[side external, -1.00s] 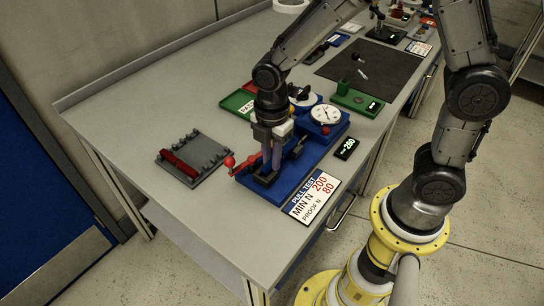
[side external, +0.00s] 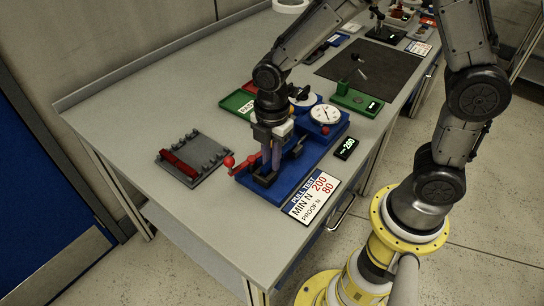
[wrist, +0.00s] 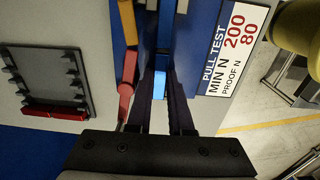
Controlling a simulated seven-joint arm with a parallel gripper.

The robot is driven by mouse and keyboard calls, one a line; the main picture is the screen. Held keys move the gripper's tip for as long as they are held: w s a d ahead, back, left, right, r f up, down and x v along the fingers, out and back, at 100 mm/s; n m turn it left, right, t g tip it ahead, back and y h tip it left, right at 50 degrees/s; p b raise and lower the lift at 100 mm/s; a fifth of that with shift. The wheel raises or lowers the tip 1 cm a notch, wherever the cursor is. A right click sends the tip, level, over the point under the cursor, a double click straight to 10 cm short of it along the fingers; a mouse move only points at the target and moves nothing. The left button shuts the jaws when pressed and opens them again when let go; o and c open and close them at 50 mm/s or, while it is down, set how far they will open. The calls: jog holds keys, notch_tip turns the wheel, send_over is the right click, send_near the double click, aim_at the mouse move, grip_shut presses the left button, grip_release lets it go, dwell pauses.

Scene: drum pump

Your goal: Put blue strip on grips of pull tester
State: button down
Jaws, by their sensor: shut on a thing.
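The pull tester (side external: 295,165) is a blue bench device with a white dial (side external: 324,114) and a red-knobbed lever. My gripper (side external: 266,170) is down at the tester's near-left end, between the lever and the sign. In the wrist view, my gripper (wrist: 160,98) is shut on the bright blue strip (wrist: 159,84), which shows as a short piece between the fingertips. The strip lies in line with the blue tester body (wrist: 165,38). The grips are mostly hidden by my fingers, so I cannot tell whether the strip touches them.
A grey rack (side external: 207,164) with a red piece (side external: 179,164) lies to the left. The pull test sign (side external: 312,196) and a small display (side external: 346,148) flank the tester on the right. The red lever (wrist: 127,72) is close beside my fingers.

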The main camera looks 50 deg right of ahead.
jog(key=shift+s+d+f, duration=0.1)
jog(key=shift+s+f, duration=0.15)
jog(key=shift+f, duration=0.7)
jog(key=c, duration=0.7)
grip_release()
jog(key=shift+c, duration=1)
jog(key=shift+o, duration=0.7)
jog(key=shift+w+r, duration=0.15)
jog(key=shift+r, duration=1.05)
jog(key=shift+w+r, duration=0.1)
jog(key=shift+r, duration=2.9)
